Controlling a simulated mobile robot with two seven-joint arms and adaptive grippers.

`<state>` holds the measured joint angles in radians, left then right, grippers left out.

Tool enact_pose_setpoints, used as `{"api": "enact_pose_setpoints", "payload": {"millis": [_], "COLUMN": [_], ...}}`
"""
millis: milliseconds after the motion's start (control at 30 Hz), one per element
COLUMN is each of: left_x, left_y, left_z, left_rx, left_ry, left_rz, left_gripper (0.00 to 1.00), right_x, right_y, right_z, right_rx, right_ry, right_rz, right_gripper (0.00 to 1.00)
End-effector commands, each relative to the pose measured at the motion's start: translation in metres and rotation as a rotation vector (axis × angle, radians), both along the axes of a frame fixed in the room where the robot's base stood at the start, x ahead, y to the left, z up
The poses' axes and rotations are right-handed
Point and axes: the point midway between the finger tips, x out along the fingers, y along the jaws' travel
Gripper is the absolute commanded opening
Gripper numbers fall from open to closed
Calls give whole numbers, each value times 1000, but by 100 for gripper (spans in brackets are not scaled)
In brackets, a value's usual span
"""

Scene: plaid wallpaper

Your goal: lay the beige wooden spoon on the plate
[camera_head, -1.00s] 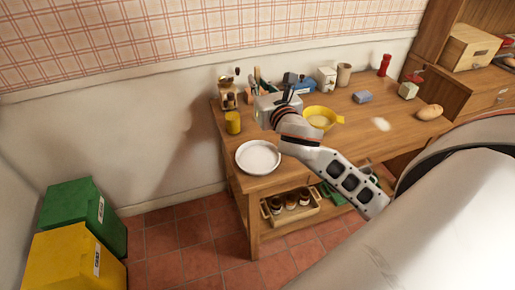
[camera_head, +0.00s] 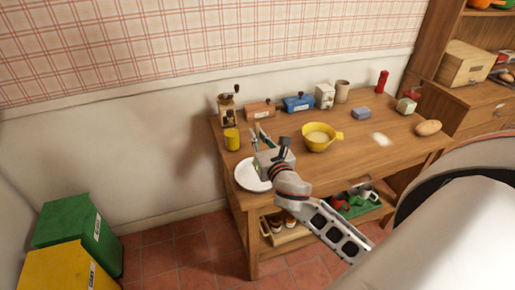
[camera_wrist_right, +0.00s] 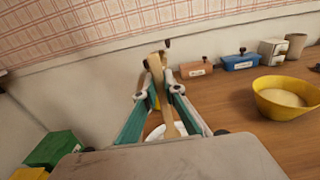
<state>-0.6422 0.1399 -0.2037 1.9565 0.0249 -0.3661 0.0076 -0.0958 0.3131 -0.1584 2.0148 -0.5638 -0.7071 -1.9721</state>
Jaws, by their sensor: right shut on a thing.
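The white plate (camera_head: 248,177) lies on the left end of the wooden table, partly covered by my right gripper in the head view. My right gripper (camera_head: 258,137) is over the plate's right side. In the wrist view the right gripper (camera_wrist_right: 159,92) is shut on the beige wooden spoon (camera_wrist_right: 157,66), which stands up between the fingers. A strip of the plate (camera_wrist_right: 157,133) shows below the spoon. I cannot tell the gap between spoon and plate. My left gripper is not in view.
A yellow tin (camera_head: 232,139) and a coffee grinder (camera_head: 228,108) stand behind the plate. Green and yellow bins (camera_head: 88,232) are on the floor at left.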

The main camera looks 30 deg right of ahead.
Motion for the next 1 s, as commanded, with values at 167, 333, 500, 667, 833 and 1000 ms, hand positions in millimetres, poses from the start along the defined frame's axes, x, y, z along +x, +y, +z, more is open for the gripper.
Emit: {"api": "enact_pose_setpoints", "payload": {"millis": [167,333,500,667,833,1000], "left_x": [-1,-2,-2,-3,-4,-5], "left_y": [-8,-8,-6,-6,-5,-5], "left_z": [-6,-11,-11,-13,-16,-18], "left_rx": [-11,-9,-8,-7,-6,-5], "left_ry": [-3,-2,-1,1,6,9], "left_rz": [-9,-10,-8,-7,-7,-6], "left_gripper": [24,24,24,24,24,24], "right_x": [-1,0,0,0,0,0], "right_y": [0,0,0,0,0,0], "right_z": [-26,-43,-42,-43,-45,-45], "right_rx": [2,1,0,0,0,0], "right_ry": [5,2,1,1,1,1], "right_rz": [-1,-1,0,0,0,0], "right_gripper": [0,0,0,0,26,26]}}
